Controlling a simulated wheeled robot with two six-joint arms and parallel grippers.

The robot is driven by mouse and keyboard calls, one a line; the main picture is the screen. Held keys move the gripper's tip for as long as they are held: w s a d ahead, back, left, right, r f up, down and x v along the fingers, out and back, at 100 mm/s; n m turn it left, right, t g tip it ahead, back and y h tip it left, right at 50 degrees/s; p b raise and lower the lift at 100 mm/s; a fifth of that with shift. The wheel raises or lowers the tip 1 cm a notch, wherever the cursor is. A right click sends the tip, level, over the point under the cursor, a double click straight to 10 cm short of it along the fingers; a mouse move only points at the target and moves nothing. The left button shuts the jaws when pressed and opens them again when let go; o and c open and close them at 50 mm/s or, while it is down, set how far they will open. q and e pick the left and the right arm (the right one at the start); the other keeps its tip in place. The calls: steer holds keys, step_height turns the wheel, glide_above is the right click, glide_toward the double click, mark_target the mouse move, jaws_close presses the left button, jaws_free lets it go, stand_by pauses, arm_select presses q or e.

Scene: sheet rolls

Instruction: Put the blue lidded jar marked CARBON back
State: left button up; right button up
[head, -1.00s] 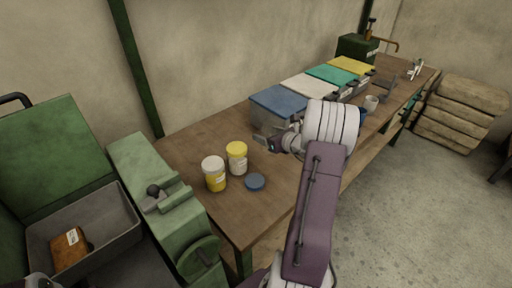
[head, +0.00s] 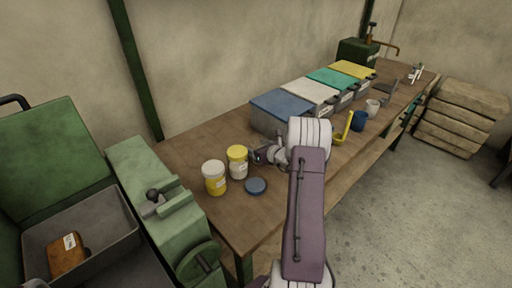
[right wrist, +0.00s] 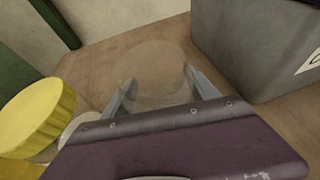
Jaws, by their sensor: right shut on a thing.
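A flat blue round thing (head: 256,186), a lid or a low lidded jar, lies near the table's front edge; I read no CARBON mark on it. My right gripper (head: 260,157) is just above and beyond it, beside the yellow-topped jar (head: 237,154). In the right wrist view its fingers (right wrist: 160,92) are closed about a faint, see-through round thing (right wrist: 155,62), through which brown wood shows. The yellow lid also shows at left (right wrist: 38,112). A white-lidded yellow jar (head: 214,172) stands farther left. My left gripper is not in view.
Bins with blue (head: 280,103), white (head: 310,89), green (head: 333,78) and yellow (head: 352,68) lids line the wall. A blue cup (head: 358,122), pale mug (head: 373,107) and yellow hooked thing (head: 345,129) stand right.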

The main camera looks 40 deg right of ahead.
steer(key=o, duration=1.9)
steer(key=shift+f, duration=0.15)
steer(key=shift+r, duration=0.2)
steer(key=shift+s+r, duration=0.1)
steer(key=shift+s, duration=0.15)
steer(key=v, duration=1.1)
steer(key=shift+s, duration=0.25)
